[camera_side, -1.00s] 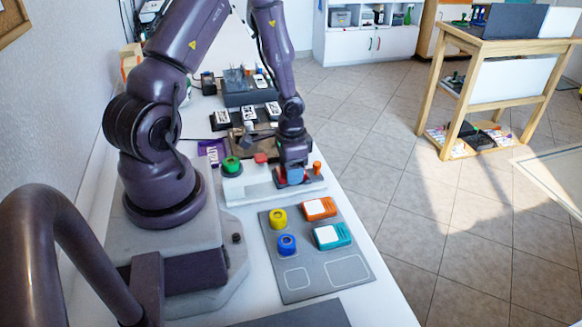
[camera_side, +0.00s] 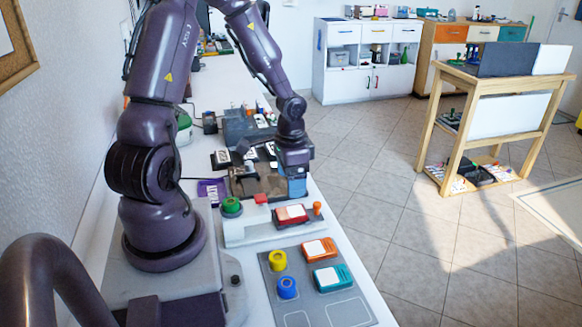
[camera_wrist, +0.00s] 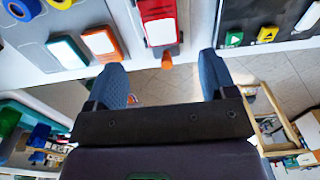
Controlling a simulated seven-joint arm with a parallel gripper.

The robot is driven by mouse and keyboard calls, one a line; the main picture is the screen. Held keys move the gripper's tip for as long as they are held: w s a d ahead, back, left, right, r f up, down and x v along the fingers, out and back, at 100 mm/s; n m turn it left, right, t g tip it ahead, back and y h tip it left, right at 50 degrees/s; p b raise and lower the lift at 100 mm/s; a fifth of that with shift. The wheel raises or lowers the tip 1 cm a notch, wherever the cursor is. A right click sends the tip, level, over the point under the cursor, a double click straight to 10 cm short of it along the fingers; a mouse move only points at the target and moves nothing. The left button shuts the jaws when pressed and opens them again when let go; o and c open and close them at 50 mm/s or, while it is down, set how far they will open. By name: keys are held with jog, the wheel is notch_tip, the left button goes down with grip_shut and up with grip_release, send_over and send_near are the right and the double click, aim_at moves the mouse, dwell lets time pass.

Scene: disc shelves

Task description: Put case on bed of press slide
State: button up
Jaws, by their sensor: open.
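A red case (camera_side: 291,215) with a white label lies on the white press slide (camera_side: 262,232), close to the orange knob (camera_side: 317,208) at its right end. In the wrist view the red case (camera_wrist: 158,10) shows at the top centre, with the orange knob (camera_wrist: 167,60) below it. My gripper (camera_side: 295,188) is above and behind the slide in the side view, apart from the case. In the wrist view its blue fingers (camera_wrist: 163,75) are spread wide with nothing between them. The bed under the case is hidden.
A green knob (camera_side: 231,204) and a red button (camera_side: 261,199) sit left of the case. A grey mat (camera_side: 315,298) in front holds an orange case (camera_side: 319,250), a teal case (camera_side: 332,278), a yellow ring (camera_side: 277,260) and a blue ring (camera_side: 287,287).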

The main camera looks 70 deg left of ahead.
jog(key=d+r+t+y, duration=0.1)
jog(key=d+r, duration=0.3)
jog(key=r, duration=0.4)
jog(key=d+r+t+y, duration=0.15)
jog(key=d+r, duration=0.25)
jog(key=r, duration=0.4)
jog(key=s+d+r+t+h, duration=0.2)
jog(key=s+d+r, duration=0.4)
jog(key=d, duration=0.3)
jog(key=shift+r+t, duration=0.55)
jog(key=shift+r, duration=0.3)
